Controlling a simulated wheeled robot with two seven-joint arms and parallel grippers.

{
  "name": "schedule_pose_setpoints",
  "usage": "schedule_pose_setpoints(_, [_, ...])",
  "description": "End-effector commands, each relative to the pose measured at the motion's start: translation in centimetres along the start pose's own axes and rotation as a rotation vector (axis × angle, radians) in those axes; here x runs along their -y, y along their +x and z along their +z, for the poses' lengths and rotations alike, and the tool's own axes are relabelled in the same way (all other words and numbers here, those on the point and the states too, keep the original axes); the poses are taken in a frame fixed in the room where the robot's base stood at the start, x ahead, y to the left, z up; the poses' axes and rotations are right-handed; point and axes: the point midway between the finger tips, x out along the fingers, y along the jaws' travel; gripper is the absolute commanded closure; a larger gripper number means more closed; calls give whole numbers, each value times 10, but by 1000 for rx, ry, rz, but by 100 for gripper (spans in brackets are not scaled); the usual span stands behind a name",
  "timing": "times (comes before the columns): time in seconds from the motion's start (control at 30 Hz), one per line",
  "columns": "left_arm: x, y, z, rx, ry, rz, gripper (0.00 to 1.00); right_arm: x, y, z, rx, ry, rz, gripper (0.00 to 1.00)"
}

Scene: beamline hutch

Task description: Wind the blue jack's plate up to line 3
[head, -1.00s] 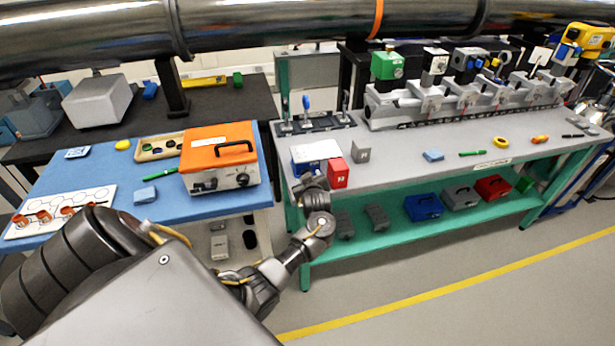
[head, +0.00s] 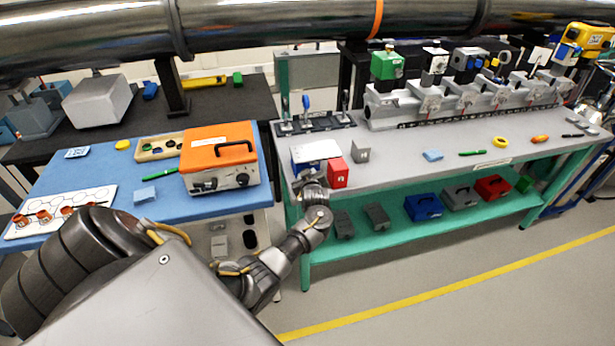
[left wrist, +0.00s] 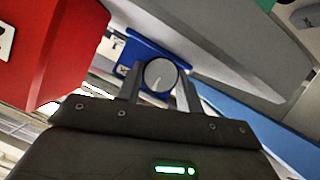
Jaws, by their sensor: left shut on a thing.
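The blue jack (head: 298,167) with its pale top plate (head: 316,150) stands at the left front corner of the grey bench. My left gripper (head: 308,183) is at its front and hides part of it. In the left wrist view, the jack's blue body (left wrist: 136,50) shows behind a round grey knob (left wrist: 160,74) with a white mark. My left gripper (left wrist: 160,88) is shut on this knob, one finger on each side. The scale lines and the plate's height against them cannot be read. My right gripper is not in view.
A red block (head: 338,173) stands close beside the jack, also large in the left wrist view (left wrist: 50,45). A grey block (head: 361,152) is behind it. The blue-topped table (head: 100,178) with an orange-lidded box (head: 218,150) lies left, across a narrow gap.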

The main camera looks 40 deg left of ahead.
Motion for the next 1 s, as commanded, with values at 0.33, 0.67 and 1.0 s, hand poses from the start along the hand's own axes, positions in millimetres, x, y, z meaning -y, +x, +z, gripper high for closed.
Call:
schedule_pose_setpoints(0.33, [-3,0,-1,3,325,-140,87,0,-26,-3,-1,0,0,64])
schedule_pose_setpoints(0.67, [-2,1,1,1,460,-194,86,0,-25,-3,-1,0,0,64])
schedule_pose_setpoints(1.0, [-2,1,1,1,458,-192,42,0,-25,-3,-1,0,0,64])
